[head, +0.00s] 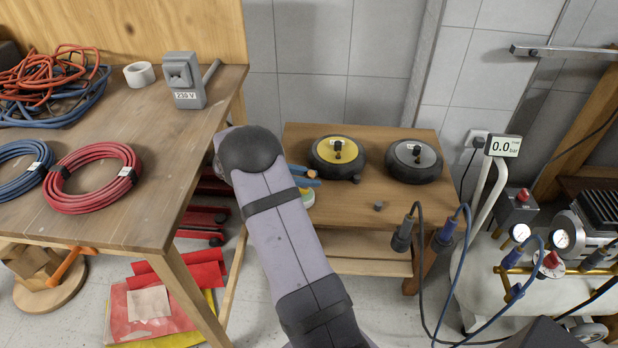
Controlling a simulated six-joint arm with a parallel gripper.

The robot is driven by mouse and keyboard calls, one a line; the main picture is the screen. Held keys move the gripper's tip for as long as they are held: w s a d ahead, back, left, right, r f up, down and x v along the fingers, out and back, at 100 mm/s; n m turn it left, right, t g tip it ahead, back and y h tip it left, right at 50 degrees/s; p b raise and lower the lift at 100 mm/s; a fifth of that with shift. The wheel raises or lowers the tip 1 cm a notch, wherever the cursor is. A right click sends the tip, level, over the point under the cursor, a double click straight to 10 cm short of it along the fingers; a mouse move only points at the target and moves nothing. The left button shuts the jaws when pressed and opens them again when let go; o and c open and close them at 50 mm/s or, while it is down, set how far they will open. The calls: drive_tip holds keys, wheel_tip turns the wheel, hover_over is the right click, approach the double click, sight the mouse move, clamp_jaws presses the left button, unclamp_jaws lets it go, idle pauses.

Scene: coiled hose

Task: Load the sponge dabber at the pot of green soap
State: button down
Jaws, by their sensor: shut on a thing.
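My arm crosses the middle of the head view, and its end, with my gripper, is hidden behind its own links. A small round pot with a pale yellow-green top, which looks like the soap pot (308,198), shows partly past the right side of my arm on the small wooden table. I cannot make out the sponge dabber.
On the small table (390,205) stand a yellow-topped wheel-like disc (337,152), a grey one (413,161) and a small grey piece (378,206). The bench at left carries a coiled red hose (92,171). A compressor with gauges (562,239) and hoses stands at right.

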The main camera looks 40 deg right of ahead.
drive_tip(key=shift+f+b, duration=0.3)
drive_tip(key=shift+f, duration=0.3)
idle(1.2)
drive_tip(key=shift+r, duration=0.15)
drive_tip(key=shift+r+p, duration=3.05)
drive_tip(key=shift+r, duration=0.35)
